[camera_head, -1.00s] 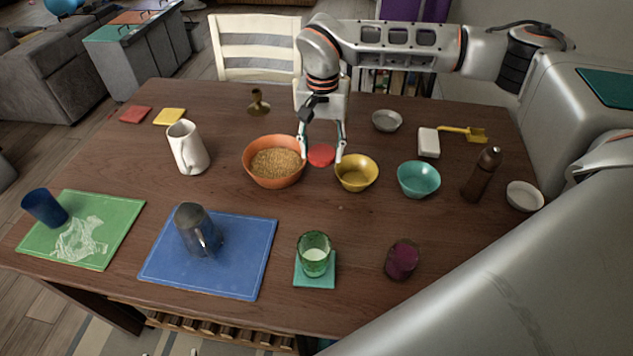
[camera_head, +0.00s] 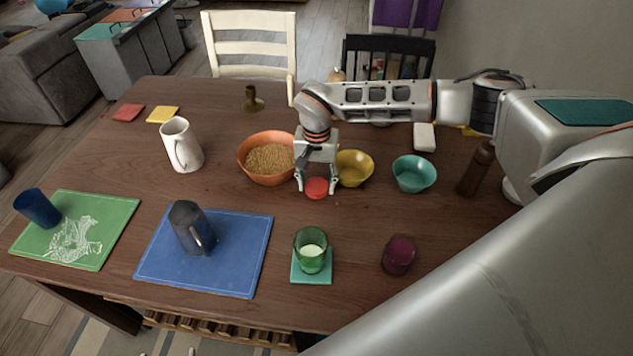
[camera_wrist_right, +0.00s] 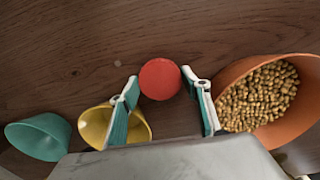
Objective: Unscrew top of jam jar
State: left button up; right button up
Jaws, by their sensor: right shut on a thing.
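A red round lid-like disc (camera_head: 316,188) is between the fingertips of my right gripper (camera_head: 317,187), in front of the orange and yellow bowls. The right gripper is shut on it and points down. In the right wrist view the red disc (camera_wrist_right: 160,79) shows from above between the two fingertips (camera_wrist_right: 160,82). I cannot tell whether it touches the table or whether anything is under it. A dark maroon jar-like thing (camera_head: 398,256) stands apart at the front right; it may be the jam jar. My left gripper is not in view.
An orange bowl of brown pieces (camera_head: 250,172) is left of the gripper; a yellow bowl (camera_head: 354,169) and teal bowl (camera_head: 414,174) are right. A green glass (camera_head: 311,251) stands in front. A brown bottle (camera_head: 476,168) is far right. Bare table lies before the gripper.

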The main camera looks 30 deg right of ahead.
aim_at(316, 186)
jog(key=o, duration=1.2)
jog(key=shift+f, duration=0.1)
notch_tip(316, 186, up, 12)
jog(key=shift+r, duration=0.2)
